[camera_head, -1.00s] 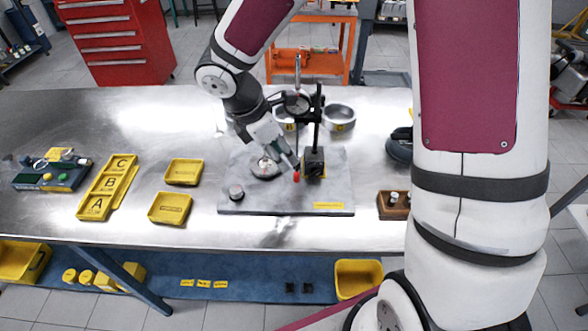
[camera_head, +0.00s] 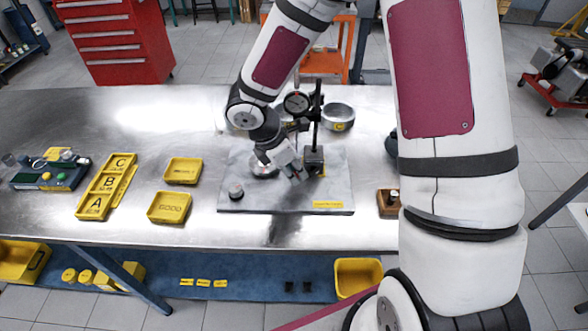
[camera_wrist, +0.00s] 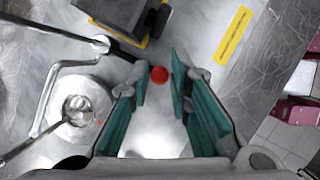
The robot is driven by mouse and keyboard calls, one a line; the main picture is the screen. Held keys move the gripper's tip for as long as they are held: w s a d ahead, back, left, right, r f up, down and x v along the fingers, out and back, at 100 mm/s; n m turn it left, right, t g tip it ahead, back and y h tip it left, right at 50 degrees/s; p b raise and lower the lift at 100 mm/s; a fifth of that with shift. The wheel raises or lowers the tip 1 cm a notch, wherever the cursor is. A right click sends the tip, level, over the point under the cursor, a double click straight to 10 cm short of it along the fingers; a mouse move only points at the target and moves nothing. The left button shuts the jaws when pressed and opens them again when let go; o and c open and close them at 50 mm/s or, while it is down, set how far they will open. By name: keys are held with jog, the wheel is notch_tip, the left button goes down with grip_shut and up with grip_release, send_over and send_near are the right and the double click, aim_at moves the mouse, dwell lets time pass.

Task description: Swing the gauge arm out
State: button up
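The gauge stand has a black post (camera_head: 316,118) on a dark base (camera_head: 314,160), with a round dial gauge (camera_head: 297,104) beside the post. It stands on a grey plate (camera_head: 255,203). In the wrist view, a dark arm (camera_wrist: 122,50) leads toward a red ball knob (camera_wrist: 159,75). My gripper (camera_head: 296,174) is low over the plate, left of the base. In the wrist view my gripper (camera_wrist: 160,78) has its green-padded fingers on either side of the knob, with narrow gaps visible, so it looks open. The knob is hidden in the head view.
A round metal part (camera_wrist: 80,110) and a bent metal rod (camera_wrist: 45,95) lie left of my fingers. A small knob-like part (camera_head: 236,190) sits on the plate.

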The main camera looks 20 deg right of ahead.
grip_shut()
jog(key=shift+w+a+m+g+b, duration=0.3)
jog(key=shift+a+m+b, duration=0.1)
jog(key=shift+m, duration=0.3)
jog(key=shift+w+a+m+g+b, duration=0.3)
jog(key=shift+a+m, duration=0.1)
jog(key=shift+m, duration=0.3)
jog(key=shift+w+a+m+g+b, duration=0.3)
jog(key=shift+m, duration=0.5)
jog(key=shift+w+a+m+g+b, duration=0.25)
jog(key=shift+w+m+g, duration=0.05)
jog(key=shift+m, duration=0.5)
jog(key=shift+y, duration=0.3)
jog(key=o, duration=0.7)
grip_release()
jog(key=shift+c, duration=0.2)
